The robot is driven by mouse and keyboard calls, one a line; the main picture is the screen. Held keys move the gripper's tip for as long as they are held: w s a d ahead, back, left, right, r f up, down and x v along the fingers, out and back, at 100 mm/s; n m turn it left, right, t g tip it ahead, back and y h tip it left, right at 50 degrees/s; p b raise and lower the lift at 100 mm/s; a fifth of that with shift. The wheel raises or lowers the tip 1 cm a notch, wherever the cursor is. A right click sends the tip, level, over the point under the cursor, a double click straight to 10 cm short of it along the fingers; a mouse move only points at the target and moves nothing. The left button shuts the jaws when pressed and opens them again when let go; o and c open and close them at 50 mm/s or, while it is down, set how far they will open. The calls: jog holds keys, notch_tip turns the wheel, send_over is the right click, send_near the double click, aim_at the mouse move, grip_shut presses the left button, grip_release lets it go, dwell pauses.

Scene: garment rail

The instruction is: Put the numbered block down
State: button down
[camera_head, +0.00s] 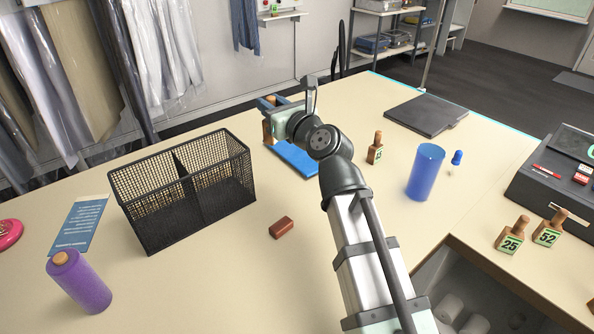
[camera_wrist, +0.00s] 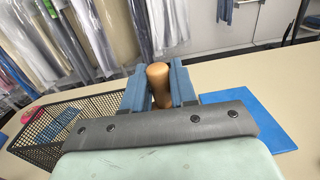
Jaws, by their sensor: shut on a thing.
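My gripper (camera_head: 273,102) is shut on a wooden numbered block (camera_wrist: 160,84). In the wrist view the block's rounded wooden knob stands between the two blue fingers (camera_wrist: 160,88). In the head view only small brown parts of it show around the fingers, and its number is hidden. A flat blue pad (camera_head: 293,159) lies on the table (camera_head: 330,240) just below and in front of the gripper; the pad also shows at right in the wrist view (camera_wrist: 258,124). I cannot tell whether the held block touches the table.
A black wire basket (camera_head: 190,190) with two compartments stands left. Another numbered block (camera_head: 375,149), a blue cylinder (camera_head: 425,172) and a dark folder (camera_head: 425,115) are right. Blocks 25 (camera_head: 512,236) and 52 (camera_head: 547,231) stand far right.

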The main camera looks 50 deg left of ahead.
notch_tip(320, 180, down, 19)
jog(key=shift+r, duration=0.2)
dwell(0.7)
jog(key=shift+f, duration=0.2)
jog(key=c, duration=0.9)
grip_release()
jog(key=shift+r, duration=0.1)
jog(key=shift+d+r, duration=0.1)
jog(key=shift+r, duration=0.05)
jog(key=d, duration=0.7)
jog(key=shift+s+d, duration=0.2)
jog(key=shift+s, duration=0.1)
